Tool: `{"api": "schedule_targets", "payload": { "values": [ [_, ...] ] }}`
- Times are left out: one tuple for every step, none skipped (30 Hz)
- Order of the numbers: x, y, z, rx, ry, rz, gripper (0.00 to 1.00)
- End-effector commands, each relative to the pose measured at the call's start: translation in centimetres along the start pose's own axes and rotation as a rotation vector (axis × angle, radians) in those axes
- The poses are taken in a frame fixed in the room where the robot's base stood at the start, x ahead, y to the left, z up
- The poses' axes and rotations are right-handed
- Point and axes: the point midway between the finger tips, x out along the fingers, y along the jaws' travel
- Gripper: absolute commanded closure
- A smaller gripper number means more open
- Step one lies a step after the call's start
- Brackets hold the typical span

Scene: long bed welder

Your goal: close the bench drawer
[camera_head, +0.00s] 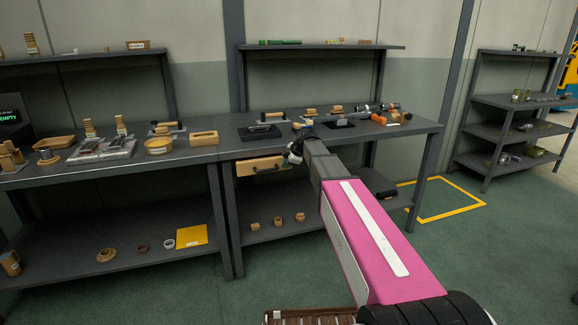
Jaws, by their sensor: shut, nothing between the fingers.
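The bench drawer (257,167) has a light wooden front with a dark handle. It sits just under the top of the middle workbench (415,127). How far it stands out from the bench cannot be told from this view. My gripper (292,157) is shut and empty at the right end of the drawer front, close to it. Whether it touches the front cannot be told. My pink arm comes in from the lower right and hides the bench area behind it.
The benchtop holds a dark tray (258,133), wooden blocks and hand tools. A lower shelf (285,232) carries several small wooden pieces. Another bench (110,170) adjoins on the left. Shelving (515,132) stands at the right. Green floor (470,240) is clear on the right, with a yellow marked square.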

Motion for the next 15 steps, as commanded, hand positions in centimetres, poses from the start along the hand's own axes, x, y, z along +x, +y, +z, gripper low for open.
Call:
{"api": "schedule_targets", "payload": {
  "values": [
    [0.16, 0.32, 0.01, 0.0, 0.0, 0.0, 1.0],
    [0.19, 0.38, 0.01, 0.0, 0.0, 0.0, 1.0],
    [0.21, 0.43, 0.01, 0.0, 0.0, 0.0, 1.0],
    [0.23, 0.45, 0.01, 0.0, 0.0, 0.0, 1.0],
    [0.23, 0.46, 0.0, 0.0, 0.0, 0.0, 1.0],
    [0.22, 0.45, 0.0, 0.0, 0.0, 0.0, 1.0],
    [0.22, 0.44, 0.0, 0.0, 0.0, 0.0, 1.0],
    [0.22, 0.43, 0.0, 0.0, 0.0, 0.0, 1.0],
    [0.21, 0.42, -0.01, 0.0, 0.0, 0.0, 1.0],
    [0.21, 0.42, 0.0, 0.0, 0.0, 0.0, 1.0],
    [0.21, 0.42, -0.01, 0.0, 0.0, 0.0, 1.0],
    [0.21, 0.42, -0.01, 0.0, 0.0, 0.0, 1.0],
    [0.24, 0.47, 0.0, 0.0, 0.0, 0.0, 1.0],
    [0.3, 0.61, 0.01, 0.0, 0.0, 0.0, 1.0],
    [0.48, 0.95, 0.02, 0.0, 0.0, 0.0, 1.0]
  ]
}}
